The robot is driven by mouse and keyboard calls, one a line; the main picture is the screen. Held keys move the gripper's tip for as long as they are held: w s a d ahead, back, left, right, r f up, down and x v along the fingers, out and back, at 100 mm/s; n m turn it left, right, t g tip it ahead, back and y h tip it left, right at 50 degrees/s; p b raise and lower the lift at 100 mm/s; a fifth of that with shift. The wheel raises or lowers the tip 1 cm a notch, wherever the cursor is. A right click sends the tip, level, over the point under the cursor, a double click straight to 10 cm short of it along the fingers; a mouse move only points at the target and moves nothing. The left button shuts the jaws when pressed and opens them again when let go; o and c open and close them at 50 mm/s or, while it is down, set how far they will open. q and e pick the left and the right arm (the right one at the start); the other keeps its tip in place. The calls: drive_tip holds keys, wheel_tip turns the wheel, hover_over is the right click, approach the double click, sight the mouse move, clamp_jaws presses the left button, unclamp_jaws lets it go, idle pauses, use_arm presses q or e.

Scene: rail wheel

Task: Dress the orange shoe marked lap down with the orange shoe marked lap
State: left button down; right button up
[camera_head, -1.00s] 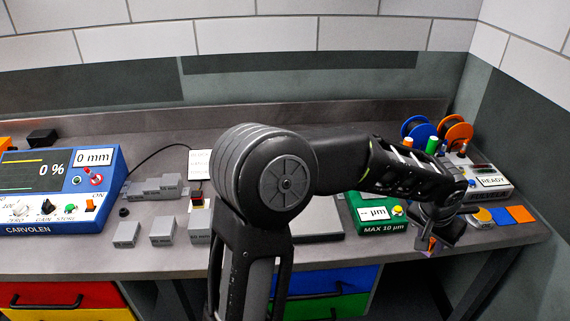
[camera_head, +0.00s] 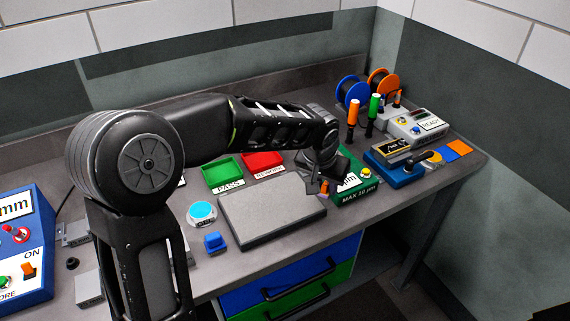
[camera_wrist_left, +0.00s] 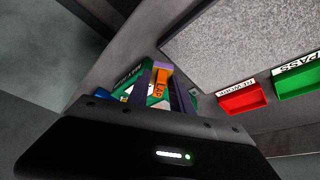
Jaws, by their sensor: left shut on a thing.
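My left gripper (camera_head: 322,183) hangs low at the front left end of the green box marked MAX 10 µm (camera_head: 362,190). It is shut on an orange shoe (camera_wrist_left: 160,84) with lettering that looks like "Lap" in the left wrist view. In the head view only a small orange part of the shoe (camera_head: 325,187) shows below the gripper. A purple piece (camera_wrist_left: 162,66) shows at the shoe's far end in the wrist view. My right gripper is not in view.
A grey surface plate (camera_head: 270,212) lies left of the gripper, with green (camera_head: 222,172) and red (camera_head: 262,162) trays behind. A blue device (camera_head: 400,168), orange (camera_head: 459,147) and blue (camera_head: 443,153) pads, and orange (camera_head: 353,112) and green (camera_head: 374,107) handles stand right.

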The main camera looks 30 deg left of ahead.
use_arm(q)
drive_tip(key=s+a+r+m+h+p, duration=0.2)
drive_tip(key=a+r+m, duration=0.2)
drive_tip(key=a, duration=0.5)
drive_tip(key=m, duration=0.2)
drive_tip(key=shift+m+g+h, duration=0.3)
drive_tip(key=shift+m, duration=0.1)
drive_tip(key=shift+s+a, duration=0.1)
drive_tip(key=shift+s, duration=0.05)
